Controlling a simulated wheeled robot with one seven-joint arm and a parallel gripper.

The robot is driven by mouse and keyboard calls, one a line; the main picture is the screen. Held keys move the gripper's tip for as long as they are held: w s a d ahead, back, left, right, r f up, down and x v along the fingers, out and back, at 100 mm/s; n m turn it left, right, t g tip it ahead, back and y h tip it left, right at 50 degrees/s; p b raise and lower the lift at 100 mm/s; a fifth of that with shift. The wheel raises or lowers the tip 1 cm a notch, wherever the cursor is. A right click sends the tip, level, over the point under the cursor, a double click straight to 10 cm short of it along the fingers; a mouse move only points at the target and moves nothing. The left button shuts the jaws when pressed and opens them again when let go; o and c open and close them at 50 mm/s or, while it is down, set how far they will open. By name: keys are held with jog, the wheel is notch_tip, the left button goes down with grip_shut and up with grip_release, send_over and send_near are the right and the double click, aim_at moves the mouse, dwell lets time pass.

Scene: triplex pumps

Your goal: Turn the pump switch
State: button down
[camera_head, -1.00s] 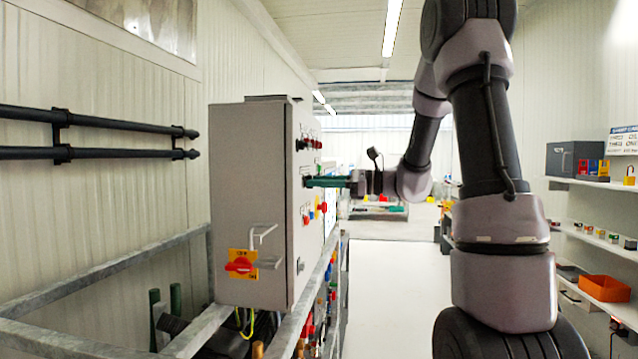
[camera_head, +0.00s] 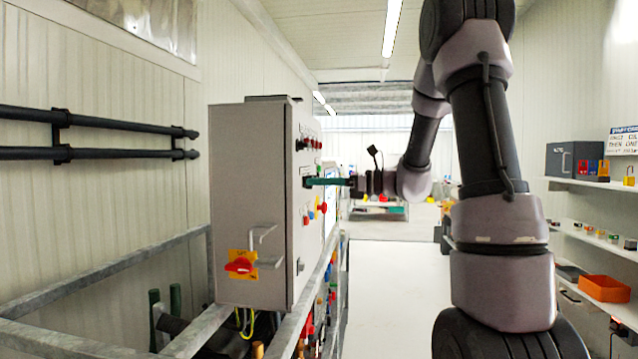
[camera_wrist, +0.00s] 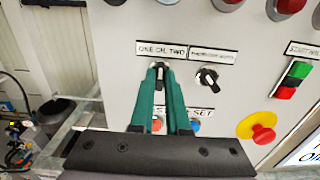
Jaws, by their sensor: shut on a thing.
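The pump switch (camera_wrist: 161,68) is a small dark knob under a label reading "ONE OIL TWO" in the wrist view. Most of it is hidden between the fingertips. My gripper (camera_wrist: 160,74) has green fingers, shut on this switch at the panel face. In the head view my gripper (camera_head: 310,182) reaches in from the right and touches the front of the grey control cabinet (camera_head: 250,200). A second black knob (camera_wrist: 208,77) sits just right of the fingers, under its own label, and is not touched.
A red-on-yellow emergency button (camera_wrist: 262,132) and a green and red push button (camera_wrist: 292,78) are to the right on the panel. Red lamps line the top. A metal frame surrounds the cabinet.

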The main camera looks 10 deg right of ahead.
jog(key=c, duration=0.9)
grip_release()
jog(key=v, duration=1)
jog(key=shift+s+d, duration=0.15)
jog(key=shift+d, duration=0.25)
